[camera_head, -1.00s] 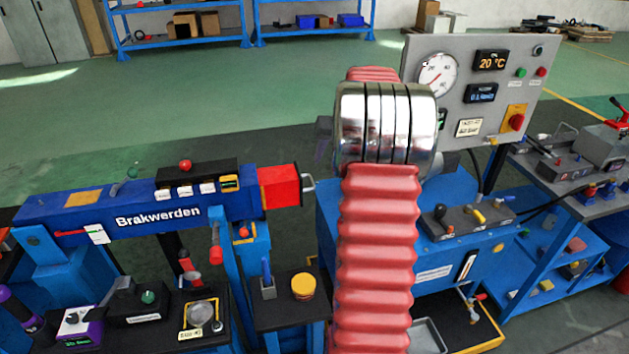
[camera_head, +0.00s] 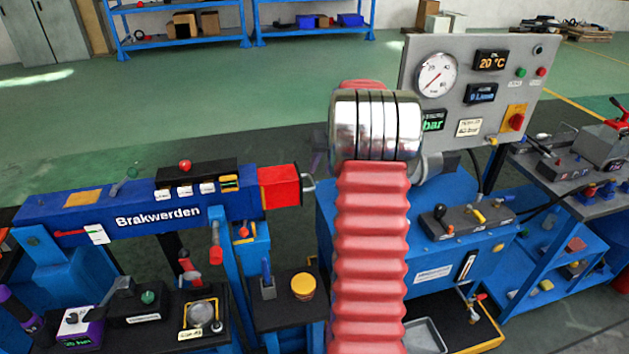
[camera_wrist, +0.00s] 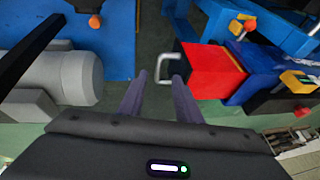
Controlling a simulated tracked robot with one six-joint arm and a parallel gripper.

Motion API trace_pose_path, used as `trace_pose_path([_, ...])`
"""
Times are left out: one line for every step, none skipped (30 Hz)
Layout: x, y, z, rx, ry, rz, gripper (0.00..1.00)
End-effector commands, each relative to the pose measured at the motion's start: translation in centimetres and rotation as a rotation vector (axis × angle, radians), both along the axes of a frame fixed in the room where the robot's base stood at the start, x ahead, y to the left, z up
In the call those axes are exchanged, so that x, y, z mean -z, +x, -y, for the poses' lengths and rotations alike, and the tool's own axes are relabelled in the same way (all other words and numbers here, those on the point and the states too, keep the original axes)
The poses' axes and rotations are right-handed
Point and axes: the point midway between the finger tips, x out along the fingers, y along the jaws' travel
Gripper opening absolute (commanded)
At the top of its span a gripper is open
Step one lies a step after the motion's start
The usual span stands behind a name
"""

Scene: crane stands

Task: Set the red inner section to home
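The red inner section (camera_head: 280,186) sticks out a short way from the right end of the blue boom (camera_head: 100,221) marked "Brakwerden". A metal loop handle (camera_head: 308,184) is on its end face. The wrist view shows the red section (camera_wrist: 209,70) right of centre, with its pale handle (camera_wrist: 163,66) pointing left. My gripper (camera_wrist: 159,80) has its two dark fingers apart and empty-looking. The handle appears just beyond and between the fingertips; I cannot tell whether they touch.
A blue bench (camera_head: 432,270) with small levers and a gauge panel (camera_head: 460,120) stands to the right. A grey motor-like cylinder (camera_wrist: 65,78) is left of the fingers in the wrist view. A small table with a yellow-red jar (camera_head: 303,287) stands below the boom's end.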

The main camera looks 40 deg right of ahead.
Motion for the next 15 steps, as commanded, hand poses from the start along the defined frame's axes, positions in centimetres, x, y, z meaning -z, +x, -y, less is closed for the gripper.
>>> trace_pose_path([0.9, 0.3, 0.0, -0.001, 0.002, -0.001, 0.31])
trace_pose_path([1.2, 0.5, 0.0, -0.001, 0.001, 0.0, 0.31])
trace_pose_path([1.8, 0.8, 0.1, -0.001, 0.002, -0.001, 0.31])
trace_pose_path([2.2, 1.0, 0.1, 0.0, 0.002, -0.001, 0.31])
trace_pose_path([2.7, 1.2, 0.1, 0.0, 0.002, 0.0, 0.31])
trace_pose_path([3.2, 1.4, 0.2, 0.0, 0.0, -0.001, 0.31])
trace_pose_path([3.6, 1.6, 0.2, -0.001, 0.001, 0.0, 0.31])
trace_pose_path([4.1, 1.8, 0.2, -0.001, 0.002, -0.001, 0.31])
trace_pose_path([4.6, 2.1, 0.2, -0.001, 0.001, 0.0, 0.31])
trace_pose_path([5.0, 2.3, 0.3, -0.001, 0.0, -0.001, 0.31])
trace_pose_path([5.4, 2.4, 0.3, -0.001, 0.0, -0.001, 0.31])
trace_pose_path([5.9, 2.6, 0.3, -0.001, 0.001, -0.002, 0.31])
trace_pose_path([6.2, 2.8, 0.3, -0.001, 0.001, -0.002, 0.31])
trace_pose_path([6.5, 2.9, 0.3, -0.001, 0.0, -0.001, 0.31])
trace_pose_path([6.9, 3.1, 0.4, -0.001, 0.0, -0.001, 0.31])
